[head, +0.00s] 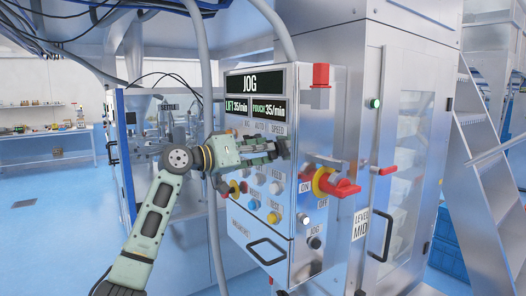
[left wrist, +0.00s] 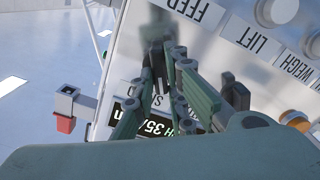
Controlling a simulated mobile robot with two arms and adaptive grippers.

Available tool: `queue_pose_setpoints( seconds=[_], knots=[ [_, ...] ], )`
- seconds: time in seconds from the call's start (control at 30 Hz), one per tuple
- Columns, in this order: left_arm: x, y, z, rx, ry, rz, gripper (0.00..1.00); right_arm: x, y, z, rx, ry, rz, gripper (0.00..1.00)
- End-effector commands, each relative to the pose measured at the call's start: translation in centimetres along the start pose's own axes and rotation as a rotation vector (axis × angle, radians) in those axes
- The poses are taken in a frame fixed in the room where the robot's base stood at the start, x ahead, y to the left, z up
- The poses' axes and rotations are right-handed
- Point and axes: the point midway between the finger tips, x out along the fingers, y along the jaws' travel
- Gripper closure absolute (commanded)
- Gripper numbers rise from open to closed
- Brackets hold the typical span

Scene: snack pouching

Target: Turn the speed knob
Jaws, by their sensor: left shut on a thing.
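My right gripper is not in view.
A red and yellow ON/OFF switch (head: 335,184) sticks out to the right of the gripper. Several buttons and a drawer handle (head: 266,251) lie below. A cabinet door with a handle (head: 388,233) stands right; open floor lies left.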

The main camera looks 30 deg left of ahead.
Motion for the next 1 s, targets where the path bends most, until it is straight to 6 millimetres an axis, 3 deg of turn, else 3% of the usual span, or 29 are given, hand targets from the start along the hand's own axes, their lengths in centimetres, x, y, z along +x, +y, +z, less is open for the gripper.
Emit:
queue_pose_setpoints(
  seconds=[0.07,0.1,0.3,0.67,0.77,1.0],
  knots=[
    [0.0,0.0,0.0,0.000,0.000,-0.001,1.00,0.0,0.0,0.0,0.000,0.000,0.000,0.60],
    [0.0,0.0,0.0,0.000,0.000,-0.001,0.86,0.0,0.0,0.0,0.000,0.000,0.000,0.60],
    [0.0,0.0,0.0,-0.001,0.000,0.000,0.69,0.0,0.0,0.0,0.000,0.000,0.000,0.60],
    [-0.4,-0.1,0.0,-0.001,0.000,-0.001,0.69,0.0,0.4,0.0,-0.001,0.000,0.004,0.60],
    [-1.5,-0.1,0.0,0.001,0.000,-0.003,0.69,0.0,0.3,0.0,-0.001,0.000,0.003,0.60],
    [-6.5,-0.2,0.1,0.001,-0.001,-0.005,0.69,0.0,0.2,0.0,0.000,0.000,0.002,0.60]
  ],
)
